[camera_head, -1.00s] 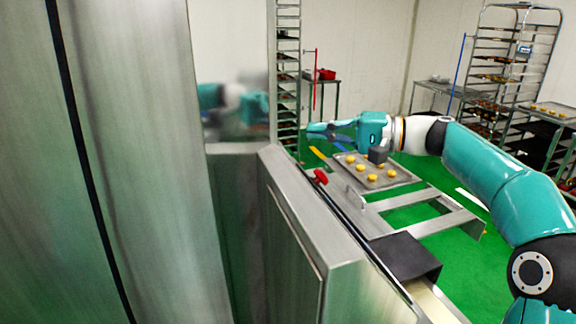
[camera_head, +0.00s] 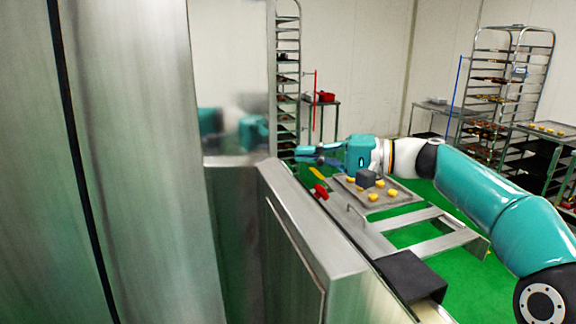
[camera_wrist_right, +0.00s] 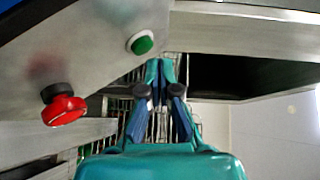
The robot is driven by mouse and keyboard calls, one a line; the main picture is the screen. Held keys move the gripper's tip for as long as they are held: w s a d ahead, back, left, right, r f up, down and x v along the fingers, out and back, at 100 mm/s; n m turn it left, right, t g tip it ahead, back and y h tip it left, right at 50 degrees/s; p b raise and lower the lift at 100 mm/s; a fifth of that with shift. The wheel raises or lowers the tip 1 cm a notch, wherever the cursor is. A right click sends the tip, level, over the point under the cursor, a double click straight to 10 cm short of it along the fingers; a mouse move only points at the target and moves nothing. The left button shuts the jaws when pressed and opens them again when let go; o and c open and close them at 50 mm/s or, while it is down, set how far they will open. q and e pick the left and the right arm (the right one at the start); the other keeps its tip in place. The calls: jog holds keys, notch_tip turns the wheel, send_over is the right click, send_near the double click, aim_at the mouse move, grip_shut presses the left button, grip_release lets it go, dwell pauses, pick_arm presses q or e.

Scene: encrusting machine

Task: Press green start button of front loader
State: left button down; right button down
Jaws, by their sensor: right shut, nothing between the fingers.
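The green start button (camera_wrist_right: 142,42) shows in the right wrist view, a round button in a pale ring on a grey metal panel. I cannot make it out in the head view. My right gripper (camera_wrist_right: 162,72) is shut and empty, its fingertips just below and right of the button in that picture. I cannot tell if they touch anything. In the head view the right gripper (camera_head: 300,154) points left, beyond the steel machine's edge and above a red knob (camera_head: 321,191). The red knob also shows in the right wrist view (camera_wrist_right: 65,110). My left gripper is not in view.
A tray (camera_head: 400,198) with several yellow pieces lies below my right wrist. Large steel panels (camera_head: 140,160) fill the left. A metal frame (camera_head: 440,240) stands over the green floor. Racks (camera_head: 510,85) and a side table (camera_head: 545,128) stand at the back right.

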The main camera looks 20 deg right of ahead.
jog(key=shift+a+f, duration=0.1)
dwell(0.7)
jog(key=shift+a+f+b, duration=0.1)
jog(key=shift+a+b, duration=0.2)
jog(key=shift+b, duration=0.1)
jog(key=shift+a+f+b, duration=0.3)
jog(key=shift+b, duration=0.15)
dwell(0.5)
jog(key=shift+r, duration=0.1)
jog(key=shift+d+r+p, duration=0.45)
jog(key=shift+d+p, duration=0.2)
